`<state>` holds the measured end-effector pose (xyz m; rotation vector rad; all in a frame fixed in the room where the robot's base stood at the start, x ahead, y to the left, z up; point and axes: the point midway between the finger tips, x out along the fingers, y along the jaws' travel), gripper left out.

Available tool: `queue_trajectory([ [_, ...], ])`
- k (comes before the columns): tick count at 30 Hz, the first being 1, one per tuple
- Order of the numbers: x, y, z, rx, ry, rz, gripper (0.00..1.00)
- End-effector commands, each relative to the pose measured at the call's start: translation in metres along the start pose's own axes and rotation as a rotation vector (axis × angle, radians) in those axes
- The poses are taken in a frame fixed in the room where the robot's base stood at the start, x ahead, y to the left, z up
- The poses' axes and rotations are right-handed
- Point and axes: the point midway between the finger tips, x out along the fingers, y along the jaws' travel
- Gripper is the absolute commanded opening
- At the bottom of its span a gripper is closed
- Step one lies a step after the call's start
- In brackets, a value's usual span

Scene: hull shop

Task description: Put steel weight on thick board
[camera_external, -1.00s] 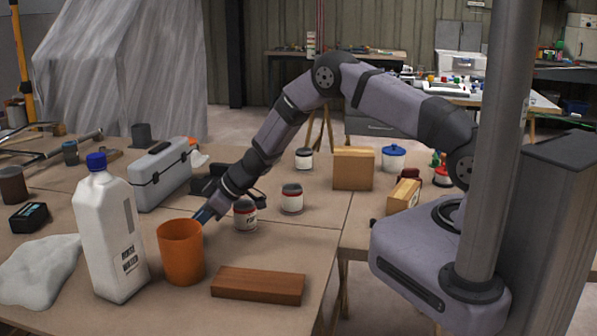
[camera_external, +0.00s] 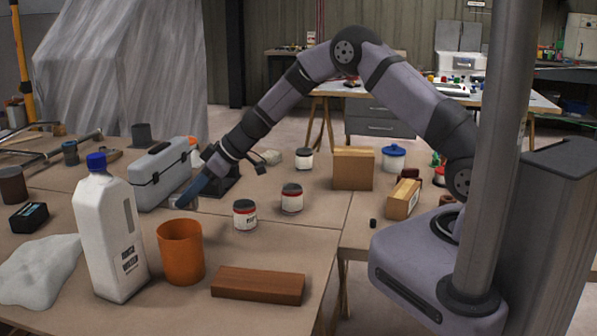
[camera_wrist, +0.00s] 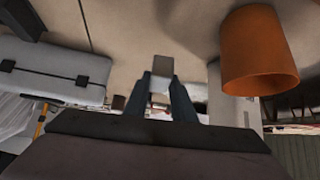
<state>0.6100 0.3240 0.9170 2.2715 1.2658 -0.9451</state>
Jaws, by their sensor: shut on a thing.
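The thick board (camera_external: 258,285), a reddish-brown wooden slab, lies flat near the front edge of the table, right of the orange cup. Nothing rests on it. My gripper (camera_external: 187,200) is behind the orange cup, in front of the grey toolbox, well to the back left of the board. It is shut on a small grey block, the steel weight (camera_wrist: 162,68), which shows between the fingertips in the wrist view. In the external view the weight (camera_external: 180,203) is small and partly covered by the fingers.
The orange cup (camera_external: 181,255) stands between my gripper and the board. A white bottle (camera_external: 110,235) is left of it, and the grey toolbox (camera_external: 163,175) is behind. Paint cans (camera_external: 245,215) (camera_external: 291,199) stand right of my gripper.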

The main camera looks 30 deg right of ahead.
Motion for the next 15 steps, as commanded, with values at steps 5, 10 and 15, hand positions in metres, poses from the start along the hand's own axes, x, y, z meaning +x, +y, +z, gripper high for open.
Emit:
queue_trajectory([
  [5, -0.011, 0.015, -0.013, 0.008, 0.01, 0.017, 0.0],
  [10, -0.032, 0.031, -0.034, 0.019, 0.011, 0.033, 0.0],
  [15, -0.074, 0.043, -0.043, 0.038, 0.01, 0.051, 0.0],
])
